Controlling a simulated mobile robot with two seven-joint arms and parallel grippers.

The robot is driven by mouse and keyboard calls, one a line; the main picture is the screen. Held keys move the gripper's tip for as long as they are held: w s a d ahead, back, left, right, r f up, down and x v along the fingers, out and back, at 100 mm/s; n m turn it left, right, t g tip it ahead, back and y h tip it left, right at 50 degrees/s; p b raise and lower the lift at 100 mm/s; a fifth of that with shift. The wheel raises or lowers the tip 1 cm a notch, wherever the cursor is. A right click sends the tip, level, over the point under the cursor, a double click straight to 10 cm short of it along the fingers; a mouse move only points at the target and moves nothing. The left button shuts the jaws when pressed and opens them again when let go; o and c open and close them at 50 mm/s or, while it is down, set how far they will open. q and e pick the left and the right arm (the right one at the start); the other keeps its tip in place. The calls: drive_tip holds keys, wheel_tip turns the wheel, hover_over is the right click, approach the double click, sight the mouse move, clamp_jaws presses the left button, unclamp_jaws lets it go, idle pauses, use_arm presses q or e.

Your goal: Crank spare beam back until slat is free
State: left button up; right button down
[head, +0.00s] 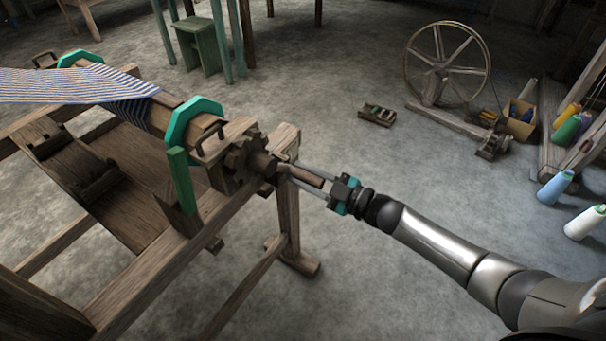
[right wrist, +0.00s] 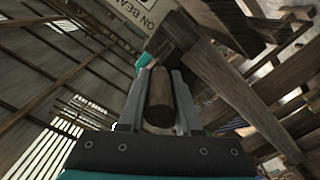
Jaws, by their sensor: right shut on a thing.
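The wooden loom beam (head: 176,112) carries striped blue and white cloth (head: 80,85) and has green octagonal flanges (head: 190,125) near its ends. A toothed wooden wheel (head: 246,160) sits at its near end. A crank handle (head: 306,177) sticks out from there. My right gripper (head: 312,181) has its fingers on either side of this handle. The right wrist view shows the round wooden handle (right wrist: 160,95) between both fingers. Which part is the slat I cannot tell. My left gripper is not in view.
The loom frame's post (head: 288,205) and foot (head: 293,257) stand close below my right gripper. A spinning wheel (head: 447,65), a small wooden tray (head: 376,115) and thread cones (head: 555,188) stand on the floor to the right. The floor between is clear.

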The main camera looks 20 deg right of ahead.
drive_tip(key=c, duration=0.6)
unclamp_jaws()
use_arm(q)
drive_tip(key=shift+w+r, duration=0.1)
use_arm(e)
drive_tip(key=shift+s, duration=0.1)
drive_tip(key=shift+s+d, duration=0.2)
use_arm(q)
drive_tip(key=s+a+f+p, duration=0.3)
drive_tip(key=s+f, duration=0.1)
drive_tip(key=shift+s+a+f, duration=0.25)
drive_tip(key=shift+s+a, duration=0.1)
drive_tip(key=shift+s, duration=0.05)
use_arm(e)
drive_tip(key=v, duration=1.4)
drive_tip(key=shift+s+d, duration=0.2)
drive_tip(key=shift+d, duration=0.05)
